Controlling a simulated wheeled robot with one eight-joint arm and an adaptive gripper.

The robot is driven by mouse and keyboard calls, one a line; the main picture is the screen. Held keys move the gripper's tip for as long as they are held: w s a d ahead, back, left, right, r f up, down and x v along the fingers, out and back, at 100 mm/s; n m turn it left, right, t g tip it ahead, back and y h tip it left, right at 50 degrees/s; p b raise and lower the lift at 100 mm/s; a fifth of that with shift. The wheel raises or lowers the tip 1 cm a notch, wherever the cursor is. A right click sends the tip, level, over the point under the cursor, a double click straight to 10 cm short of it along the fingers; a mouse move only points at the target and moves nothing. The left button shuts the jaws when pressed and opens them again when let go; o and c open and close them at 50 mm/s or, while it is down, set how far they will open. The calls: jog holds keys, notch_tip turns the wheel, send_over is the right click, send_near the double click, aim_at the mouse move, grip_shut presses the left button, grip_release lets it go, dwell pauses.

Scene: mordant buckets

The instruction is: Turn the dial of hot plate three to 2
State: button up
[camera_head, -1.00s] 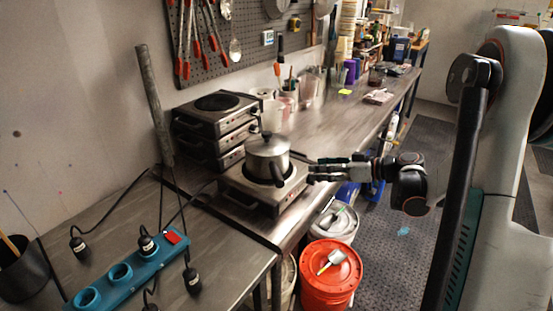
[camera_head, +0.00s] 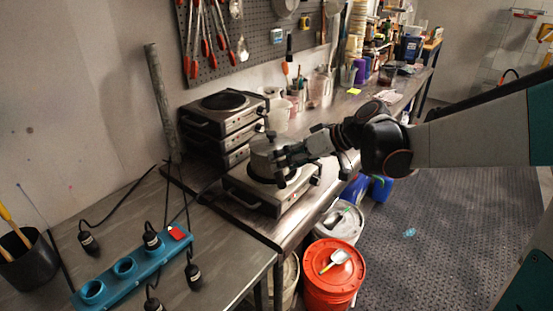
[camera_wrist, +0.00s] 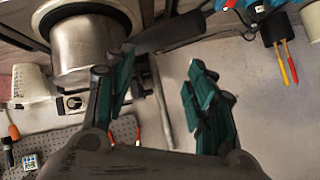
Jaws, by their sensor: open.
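A single hot plate (camera_head: 252,194) stands on the bench's front edge, with a metal pot (camera_head: 262,157) on it. More hot plates (camera_head: 220,120) are stacked behind it. I cannot read which one is number three, nor any dial setting. My gripper (camera_head: 284,157) is at the pot's right side in the head view and hides part of it. In the wrist view, my gripper (camera_wrist: 160,65) has its two teal fingers spread with a gap between them. The pot (camera_wrist: 90,42) is at upper left there, and its dark handle (camera_wrist: 172,34) lies just beyond the fingertips.
A teal power strip (camera_head: 130,272) with black plugs lies on the near left bench. A dark cup (camera_head: 32,262) is at far left. A red-lidded bucket (camera_head: 333,268) and a pale bucket (camera_head: 340,222) stand below the bench edge. The floor (camera_head: 430,240) at right is mostly clear.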

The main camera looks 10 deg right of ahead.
jog(key=shift+g+h, duration=0.3)
jog(key=shift+h, duration=0.1)
jog(key=shift+s+a+r+p, duration=0.15)
jog(key=shift+s+a+r, duration=0.15)
jog(key=shift+s+a, duration=0.3)
jog(key=shift+s+a+r+p, duration=0.15)
jog(key=shift+s+a+r, duration=0.2)
jog(key=shift+a, duration=0.45)
jog(key=shift+s+a+r+p, duration=0.15)
jog(key=shift+s+a+r, duration=0.15)
jog(key=shift+s+a, duration=0.3)
jog(key=shift+w+a, duration=0.1)
jog(key=s+d+f+m+h, duration=0.1)
jog(key=s+h, duration=0.1)
jog(key=s, duration=0.4)
jog(key=s+d+f+m+h, duration=0.1)
jog(key=s+d+m+h, duration=0.1)
jog(key=s, duration=0.5)
jog(key=s+d+f+m+t+h, duration=0.1)
jog(key=s+d+h, duration=0.1)
jog(key=s, duration=0.5)
jog(key=shift+s+d+h, duration=0.15)
jog(key=shift+h, duration=0.65)
